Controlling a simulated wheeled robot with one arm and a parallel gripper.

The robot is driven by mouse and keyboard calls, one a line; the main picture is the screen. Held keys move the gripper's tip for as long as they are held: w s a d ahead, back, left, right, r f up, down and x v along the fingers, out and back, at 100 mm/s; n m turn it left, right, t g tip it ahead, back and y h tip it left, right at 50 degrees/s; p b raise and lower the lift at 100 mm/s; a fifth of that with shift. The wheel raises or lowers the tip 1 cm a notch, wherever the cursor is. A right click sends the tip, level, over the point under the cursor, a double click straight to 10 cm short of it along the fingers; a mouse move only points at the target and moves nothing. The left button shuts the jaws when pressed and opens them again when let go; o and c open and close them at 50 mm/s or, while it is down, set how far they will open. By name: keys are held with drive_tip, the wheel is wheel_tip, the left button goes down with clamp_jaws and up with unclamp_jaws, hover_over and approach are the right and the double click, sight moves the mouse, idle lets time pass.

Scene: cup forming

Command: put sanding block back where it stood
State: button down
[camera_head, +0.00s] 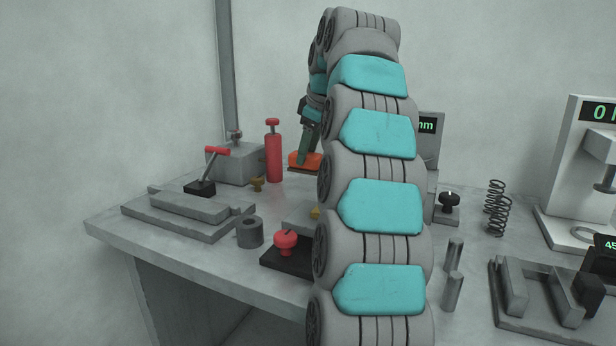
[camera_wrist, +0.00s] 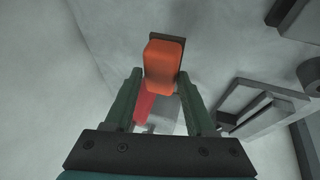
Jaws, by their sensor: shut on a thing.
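The sanding block is an orange block with a brown underside. In the head view the sanding block (camera_head: 306,161) is at the far side of the workbench, right of a red cylinder, partly hidden by my arm. My gripper (camera_head: 303,152) points down at it, its dark green fingers shut on it. In the wrist view the sanding block (camera_wrist: 164,66) lies between the fingertips of my gripper (camera_wrist: 161,78). I cannot tell whether its underside touches the bench.
The red cylinder (camera_head: 273,152) and a grey block (camera_head: 234,163) stand left of the sanding block. A toggle clamp fixture (camera_head: 187,213), grey ring (camera_head: 250,232) and red-knobbed piece (camera_head: 285,242) are nearer. A spring (camera_head: 495,208) and gauge stand (camera_head: 580,165) are right. My arm hides the middle.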

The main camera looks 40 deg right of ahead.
sight(309, 170)
drive_tip(key=shift+f, duration=2.8)
drive_tip(key=shift+f, duration=0.1)
drive_tip(key=shift+c, duration=1.1)
unclamp_jaws()
drive_tip(key=v, duration=0.9)
drive_tip(key=shift+r, duration=0.4)
drive_tip(key=shift+p+v, duration=0.85)
drive_tip(key=shift+v, duration=0.45)
